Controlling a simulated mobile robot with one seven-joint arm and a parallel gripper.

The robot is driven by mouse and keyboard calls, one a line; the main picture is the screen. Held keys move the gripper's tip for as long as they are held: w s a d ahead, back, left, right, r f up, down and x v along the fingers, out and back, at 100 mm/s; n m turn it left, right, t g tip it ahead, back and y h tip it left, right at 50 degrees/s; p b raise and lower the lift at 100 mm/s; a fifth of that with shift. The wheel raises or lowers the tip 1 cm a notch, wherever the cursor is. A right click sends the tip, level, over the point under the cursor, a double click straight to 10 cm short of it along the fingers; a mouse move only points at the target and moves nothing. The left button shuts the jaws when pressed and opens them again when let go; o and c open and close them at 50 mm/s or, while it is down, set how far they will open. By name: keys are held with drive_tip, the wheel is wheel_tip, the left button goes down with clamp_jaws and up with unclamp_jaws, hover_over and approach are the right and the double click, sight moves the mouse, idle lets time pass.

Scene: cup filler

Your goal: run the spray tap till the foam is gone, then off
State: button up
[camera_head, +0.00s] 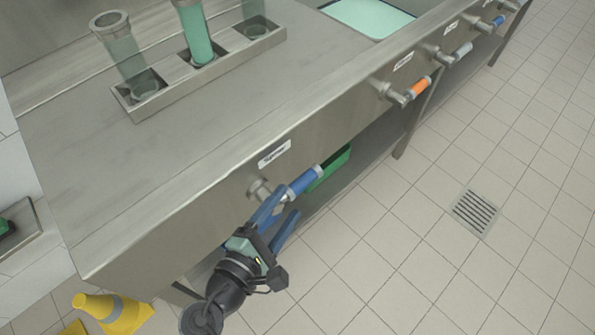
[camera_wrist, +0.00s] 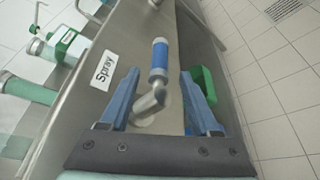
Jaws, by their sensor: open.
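The spray tap's lever has a blue sleeve (camera_head: 303,182) on a metal stem at the counter front, under a label (camera_head: 274,154). In the wrist view the label (camera_wrist: 103,70) reads "Spray" and the blue sleeve (camera_wrist: 159,60) points up the picture. My gripper (camera_head: 285,204) is open at the lever. In the wrist view its two blue fingers (camera_wrist: 161,73) lie on either side of the lever, not visibly touching it. A basin of pale green liquid (camera_head: 368,16) is cut off at the top of the head view; I cannot make out foam there. No spray outlet is identifiable.
More levers line the front: orange (camera_head: 420,87), whitish (camera_head: 462,49) and blue (camera_head: 498,20). A rack (camera_head: 180,91) holds clear tubes, one with green liquid (camera_head: 196,36). A green container (camera_head: 331,167) sits below the counter. A yellow cone (camera_head: 108,308) lies on the floor. The floor at right is clear.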

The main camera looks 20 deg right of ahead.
sight(308, 173)
drive_tip(key=b+x, duration=0.1)
drive_tip(key=x, duration=0.9)
drive_tip(key=shift+w+d+f, duration=0.1)
drive_tip(key=shift+w+d, duration=0.05)
drive_tip(key=shift+w, duration=0.05)
clamp_jaws()
idle(1.0)
